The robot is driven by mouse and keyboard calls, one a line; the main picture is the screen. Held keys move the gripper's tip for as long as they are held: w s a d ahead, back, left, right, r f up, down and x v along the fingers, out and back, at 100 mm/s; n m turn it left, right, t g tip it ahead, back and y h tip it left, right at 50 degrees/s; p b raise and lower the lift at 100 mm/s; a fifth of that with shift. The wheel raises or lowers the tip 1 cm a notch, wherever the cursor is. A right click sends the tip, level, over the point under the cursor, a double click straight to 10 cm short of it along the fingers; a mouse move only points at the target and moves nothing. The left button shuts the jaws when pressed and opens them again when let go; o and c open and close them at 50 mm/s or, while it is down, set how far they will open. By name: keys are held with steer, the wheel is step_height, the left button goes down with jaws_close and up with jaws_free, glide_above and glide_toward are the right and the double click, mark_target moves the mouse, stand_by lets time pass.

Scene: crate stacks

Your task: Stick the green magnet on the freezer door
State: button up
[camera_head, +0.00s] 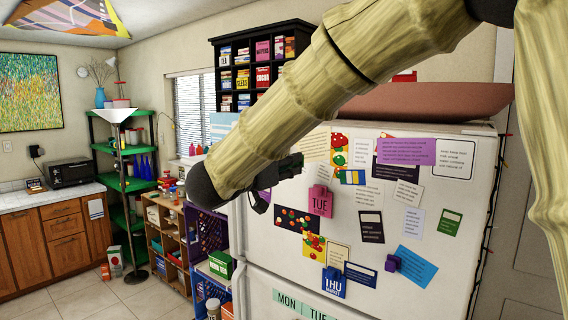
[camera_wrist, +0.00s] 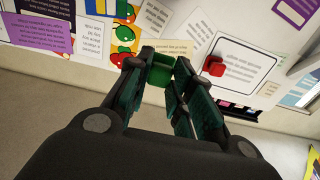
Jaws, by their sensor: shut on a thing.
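My gripper (camera_wrist: 162,75) is shut on a small green magnet (camera_wrist: 161,72), held between its fingertips in the wrist view. In the head view my gripper (camera_head: 277,182) is at the left part of the white fridge, mostly behind my arm, and the magnet cannot be made out there. The fridge has a large upper door (camera_head: 464,198) covered with papers and magnets, and a lower door (camera_head: 254,292) below a seam. In the wrist view, papers lie just beyond the fingertips; whether the magnet touches the surface I cannot tell.
A red magnet (camera_wrist: 214,67) holds a paper right of my fingertips. A pink TUE magnet clip (camera_head: 319,200), a blue THU clip (camera_head: 333,283) and a purple magnet (camera_head: 392,263) are on the upper door. A purple crate (camera_head: 207,232) stands left of the fridge.

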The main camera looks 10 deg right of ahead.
steer(key=shift+x, duration=4.15)
steer(key=shift+w+d, duration=0.1)
steer(key=shift+d, duration=0.05)
steer(key=o, duration=0.9)
steer(key=shift+d, duration=0.1)
steer(key=shift+a, duration=0.25)
steer(key=shift+v, duration=3.35)
steer(key=shift+f, duration=0.1)
